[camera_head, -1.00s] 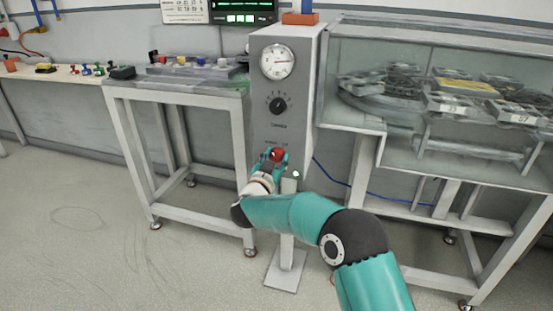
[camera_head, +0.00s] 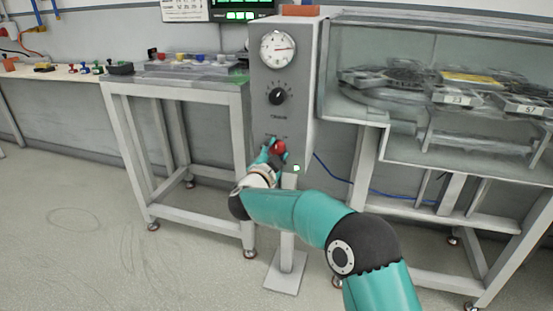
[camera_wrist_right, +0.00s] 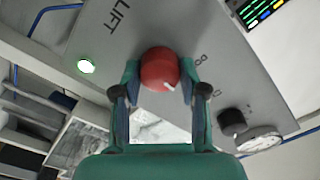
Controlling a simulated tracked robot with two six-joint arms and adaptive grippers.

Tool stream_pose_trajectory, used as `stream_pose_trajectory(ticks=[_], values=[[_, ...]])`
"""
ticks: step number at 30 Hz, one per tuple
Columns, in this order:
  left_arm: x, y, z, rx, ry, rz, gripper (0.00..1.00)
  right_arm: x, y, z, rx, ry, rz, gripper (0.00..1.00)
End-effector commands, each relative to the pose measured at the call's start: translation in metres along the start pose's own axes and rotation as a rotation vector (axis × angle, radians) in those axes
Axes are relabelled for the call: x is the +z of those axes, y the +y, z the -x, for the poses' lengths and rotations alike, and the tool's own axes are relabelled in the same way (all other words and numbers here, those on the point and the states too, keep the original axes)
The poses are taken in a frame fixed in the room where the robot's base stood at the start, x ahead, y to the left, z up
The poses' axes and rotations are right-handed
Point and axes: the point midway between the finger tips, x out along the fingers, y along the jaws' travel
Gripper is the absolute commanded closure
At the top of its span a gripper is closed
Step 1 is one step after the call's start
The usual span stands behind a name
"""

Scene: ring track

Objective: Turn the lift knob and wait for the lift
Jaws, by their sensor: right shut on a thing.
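The red lift knob (camera_head: 279,147) sits low on the front of the grey control post (camera_head: 301,110). My right gripper (camera_head: 272,149) is at the knob. In the right wrist view the knob (camera_wrist_right: 159,69) is between the two fingers of the gripper (camera_wrist_right: 158,78), which are shut on it. A short white mark shows on the knob's lower right there. The word LIFT is on the panel beside it. A green lamp (camera_wrist_right: 86,66) is lit on the panel; it also shows in the head view (camera_head: 296,168). My left gripper is not in view.
Above the knob are a black dial knob (camera_head: 278,97) and a round white gauge (camera_head: 278,49). A glass-sided case (camera_head: 345,60) with numbered plates stands right. A grey table (camera_head: 125,92) with coloured parts stands left. A blue cable (camera_head: 345,181) runs behind the post.

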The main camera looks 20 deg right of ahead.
Motion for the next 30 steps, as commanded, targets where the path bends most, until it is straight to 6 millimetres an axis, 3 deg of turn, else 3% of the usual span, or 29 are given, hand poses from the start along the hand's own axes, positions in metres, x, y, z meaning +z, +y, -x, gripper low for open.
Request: stream_pose_trajectory(ticks=[3,15,30], values=[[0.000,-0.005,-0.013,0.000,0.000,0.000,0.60,0.004,0.007,0.000,0.009,0.001,-0.110,0.92],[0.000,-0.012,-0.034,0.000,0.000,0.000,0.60,0.003,0.008,-0.001,0.011,0.002,-0.389,0.92],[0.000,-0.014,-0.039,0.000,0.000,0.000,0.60,0.002,0.008,-0.001,0.014,0.003,-0.473,0.92]])
